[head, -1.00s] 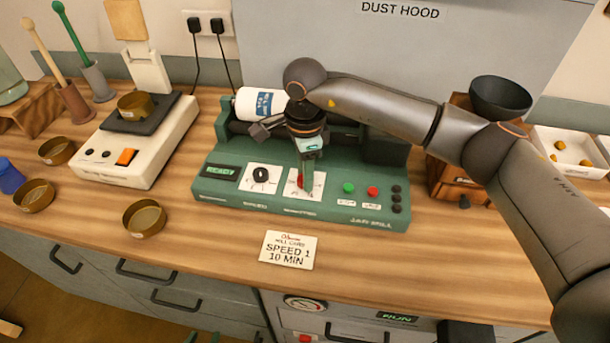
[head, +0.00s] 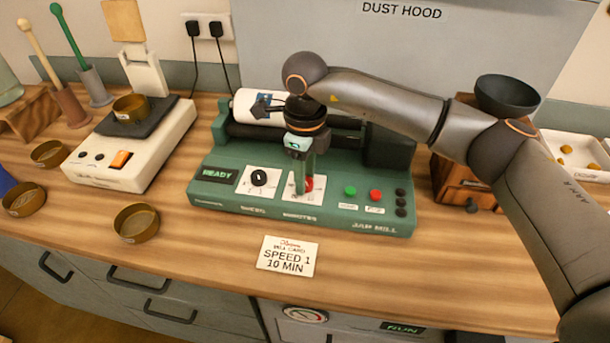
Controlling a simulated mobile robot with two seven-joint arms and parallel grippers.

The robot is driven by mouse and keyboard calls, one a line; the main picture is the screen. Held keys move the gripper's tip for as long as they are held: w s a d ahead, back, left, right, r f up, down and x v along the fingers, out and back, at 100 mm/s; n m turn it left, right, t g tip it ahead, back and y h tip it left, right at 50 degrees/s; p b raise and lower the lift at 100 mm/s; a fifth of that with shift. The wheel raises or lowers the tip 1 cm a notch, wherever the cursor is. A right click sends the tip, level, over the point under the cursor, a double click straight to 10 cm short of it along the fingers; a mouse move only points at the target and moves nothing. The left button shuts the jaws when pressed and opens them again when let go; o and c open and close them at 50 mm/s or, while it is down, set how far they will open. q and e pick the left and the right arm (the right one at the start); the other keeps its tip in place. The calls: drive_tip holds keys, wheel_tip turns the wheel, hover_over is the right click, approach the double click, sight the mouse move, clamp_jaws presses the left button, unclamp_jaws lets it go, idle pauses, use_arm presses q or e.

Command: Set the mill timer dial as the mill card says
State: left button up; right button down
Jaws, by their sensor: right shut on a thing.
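The green jar mill (head: 335,216) stands on the wooden counter, with a white jar (head: 262,107) lying on its rollers. Its front has a black speed dial (head: 259,177) on a white plate and a red minutes dial (head: 309,183) on a second white plate. My right gripper (head: 303,184) points down over the minutes plate and is shut on the red dial, hiding much of it and its pointer. The mill card (head: 288,256) lies in front of the mill and reads "SPEED 1, 10 MIN". My left gripper is out of view.
A green button (head: 350,191) and a red button (head: 375,195) sit right of the minutes dial. The display (head: 217,174) reads READY. A white scale (head: 132,150) and several brass pans stand left; a wooden grinder (head: 464,182) stands right.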

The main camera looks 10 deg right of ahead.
idle(0.5)
drive_tip(key=shift+c, duration=2.4)
unclamp_jaws()
drive_tip(key=shift+r, duration=0.1)
wheel_tip(320, 180, up, 12)
drive_tip(key=b, duration=0.1)
drive_tip(key=shift+r, duration=0.2)
drive_tip(key=shift+s+f, duration=0.1)
